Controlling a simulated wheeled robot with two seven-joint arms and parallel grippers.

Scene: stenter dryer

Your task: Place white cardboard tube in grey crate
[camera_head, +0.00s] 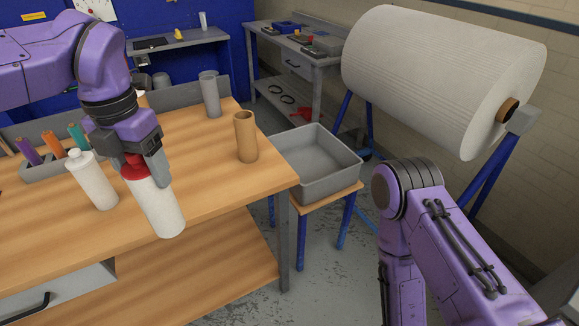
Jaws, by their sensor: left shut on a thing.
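My left gripper (147,172) is shut on a white bottle with a red cap (162,208), gripping it near the cap. The bottle is tilted, its base over the front part of the wooden table; I cannot tell whether it touches the top. The grey crate (325,184) stands on a low stool right of the table; its visible inside looks empty. A brown cardboard tube (246,138) and a grey tube (210,95) stand upright on the table. A small whitish tube (203,20) stands on the far bench. My right gripper is out of view; only its arm shows.
A white bottle (94,183) stands left of my left gripper. A grey holder (47,170) with coloured tubes or spools is behind it. A large white roll (440,75) on a blue stand is behind and right of the crate. The table's right part is fairly clear.

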